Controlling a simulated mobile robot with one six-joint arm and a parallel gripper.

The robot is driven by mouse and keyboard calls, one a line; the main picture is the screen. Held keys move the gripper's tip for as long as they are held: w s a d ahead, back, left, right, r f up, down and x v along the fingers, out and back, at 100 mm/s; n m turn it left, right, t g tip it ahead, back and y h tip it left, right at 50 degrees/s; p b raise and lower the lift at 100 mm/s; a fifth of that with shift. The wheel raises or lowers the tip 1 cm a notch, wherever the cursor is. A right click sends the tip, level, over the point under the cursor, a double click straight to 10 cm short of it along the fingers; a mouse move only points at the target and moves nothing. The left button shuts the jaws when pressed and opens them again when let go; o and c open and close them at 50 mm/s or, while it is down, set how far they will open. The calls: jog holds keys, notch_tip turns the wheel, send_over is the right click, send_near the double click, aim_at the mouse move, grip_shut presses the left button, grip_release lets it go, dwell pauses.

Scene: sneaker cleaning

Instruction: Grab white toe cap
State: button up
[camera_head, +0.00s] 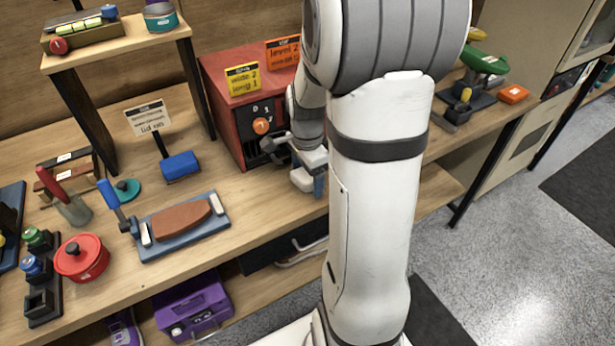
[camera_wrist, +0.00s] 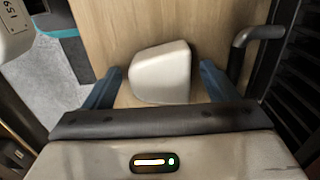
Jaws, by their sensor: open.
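The white toe cap (camera_wrist: 163,72) shows in the wrist view as a small rounded block on the wooden table. It lies between the two blue fingers of my gripper (camera_wrist: 164,69), with a gap visible on each side. My gripper is open. In the head view my gripper (camera_head: 311,182) is low over the table, in front of the red box and partly hidden by my own arm. I cannot tell the toe cap clearly from the white gripper parts there.
The red box (camera_head: 226,107) with an orange knob stands behind my gripper. A dark bent handle (camera_wrist: 253,38) is close to the right finger in the wrist view. A blue tray (camera_head: 157,249), a blue brush (camera_head: 181,165) and a red pot (camera_head: 80,262) are to the left.

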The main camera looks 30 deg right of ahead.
jog(key=shift+c, duration=0.2)
jog(key=c, duration=1)
